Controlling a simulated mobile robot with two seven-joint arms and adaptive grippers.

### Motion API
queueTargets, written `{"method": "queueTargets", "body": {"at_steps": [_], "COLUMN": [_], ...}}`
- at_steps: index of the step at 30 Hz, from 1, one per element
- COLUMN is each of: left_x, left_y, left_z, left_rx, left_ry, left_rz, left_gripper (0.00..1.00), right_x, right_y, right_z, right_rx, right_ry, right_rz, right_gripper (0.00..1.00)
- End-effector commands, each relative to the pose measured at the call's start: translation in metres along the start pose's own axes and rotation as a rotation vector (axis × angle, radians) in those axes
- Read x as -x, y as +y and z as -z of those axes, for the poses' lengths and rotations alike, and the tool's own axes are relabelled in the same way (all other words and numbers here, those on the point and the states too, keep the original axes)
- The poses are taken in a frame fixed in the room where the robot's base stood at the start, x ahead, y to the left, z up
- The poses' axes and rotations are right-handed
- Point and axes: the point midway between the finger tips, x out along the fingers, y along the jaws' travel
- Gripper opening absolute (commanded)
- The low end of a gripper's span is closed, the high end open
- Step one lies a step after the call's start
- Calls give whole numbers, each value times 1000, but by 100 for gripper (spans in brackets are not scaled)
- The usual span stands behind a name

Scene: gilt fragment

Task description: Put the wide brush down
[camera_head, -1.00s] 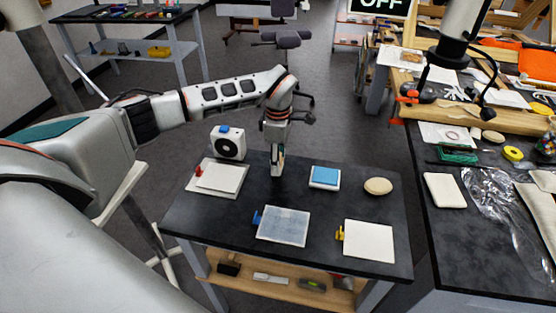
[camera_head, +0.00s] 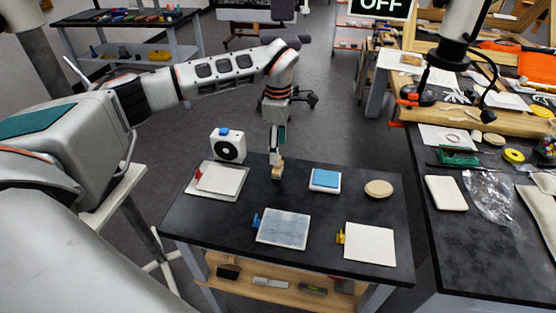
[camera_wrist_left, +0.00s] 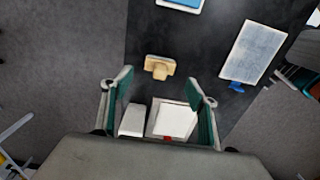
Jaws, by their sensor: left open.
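The wide brush (camera_head: 277,173), pale wood, rests on the dark table toward its back edge. It also shows in the left wrist view (camera_wrist_left: 159,67), just beyond my fingers and apart from them. My left gripper (camera_head: 276,152) is above the brush, pointing down. In the left wrist view my left gripper (camera_wrist_left: 161,92) is open, with its green-lined fingers wide apart and nothing between them. My right gripper is not in view.
On the table (camera_head: 190,228) are a white pad (camera_head: 220,179), a white box with a black disc (camera_head: 229,147), a blue-topped block (camera_head: 325,178), a beige oval (camera_head: 379,188), a blue-grey panel (camera_head: 283,229) and a white panel (camera_head: 370,244). A cluttered bench (camera_head: 445,235) stands to the right.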

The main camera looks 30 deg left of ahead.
Motion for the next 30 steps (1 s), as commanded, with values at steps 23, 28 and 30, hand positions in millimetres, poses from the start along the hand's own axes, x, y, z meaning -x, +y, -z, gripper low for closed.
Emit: {"method": "queueTargets", "body": {"at_steps": [23,28,30], "left_x": [54,54,54], "left_y": [0,0,0], "left_z": [0,0,0], "left_rx": [0,0,0], "left_ry": [0,0,0], "left_rz": [0,0,0], "left_gripper": [59,59,59], "right_x": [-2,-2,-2], "right_y": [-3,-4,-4], "right_z": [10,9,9], "right_rx": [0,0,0], "right_ry": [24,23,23], "right_rz": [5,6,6], "right_gripper": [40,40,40]}}
